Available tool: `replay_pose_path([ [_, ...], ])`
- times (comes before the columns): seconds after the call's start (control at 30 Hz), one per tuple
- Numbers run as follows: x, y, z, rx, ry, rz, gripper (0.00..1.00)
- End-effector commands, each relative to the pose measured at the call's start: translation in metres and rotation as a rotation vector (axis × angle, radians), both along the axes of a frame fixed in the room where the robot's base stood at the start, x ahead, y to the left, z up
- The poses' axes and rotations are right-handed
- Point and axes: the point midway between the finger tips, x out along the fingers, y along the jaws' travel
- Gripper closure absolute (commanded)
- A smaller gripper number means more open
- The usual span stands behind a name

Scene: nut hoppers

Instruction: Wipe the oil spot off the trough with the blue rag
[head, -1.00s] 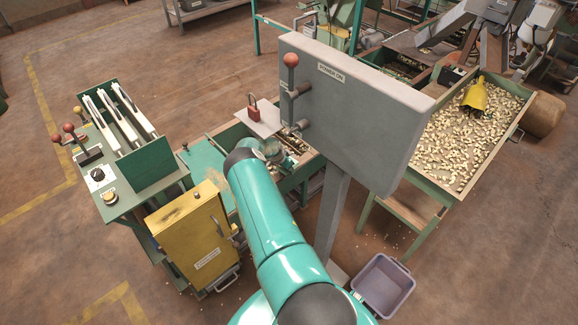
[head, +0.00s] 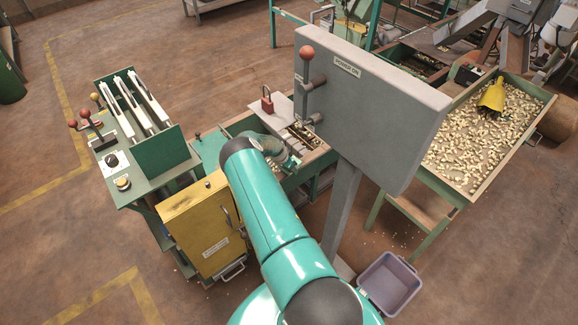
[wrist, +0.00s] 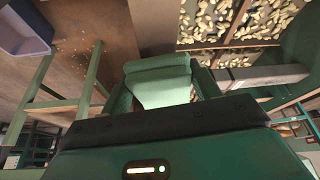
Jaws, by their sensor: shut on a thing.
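My gripper (head: 287,160) is at the far end of my teal arm, low over the green bench trough (head: 318,157), and my arm partly hides it. In the wrist view my gripper (wrist: 163,75) has its dark green fingers closed on either side of a pale green, block-like thing (wrist: 162,88). I cannot tell whether that is the rag; nothing clearly blue shows. A long trough of nuts (head: 480,197) stands at the right. I cannot make out an oil spot on either trough.
A grey power panel (head: 375,110) on a post stands right of my arm. A red padlock (head: 267,103) stands behind. A lilac bin (head: 389,283) is on the floor.

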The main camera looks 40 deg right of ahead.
Motion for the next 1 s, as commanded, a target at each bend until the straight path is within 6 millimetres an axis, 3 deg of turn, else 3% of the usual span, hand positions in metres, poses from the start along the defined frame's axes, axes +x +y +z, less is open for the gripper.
replay_pose_path([
  [0.17, 0.000, 0.000, 0.003, 0.000, 0.000, 0.000, 0.75],
  [0.73, 0.001, 0.000, 0.054, 0.000, -0.001, 0.000, 0.75],
  [1.0, 0.000, -0.001, 0.061, -0.001, -0.001, 0.000, 0.75],
])
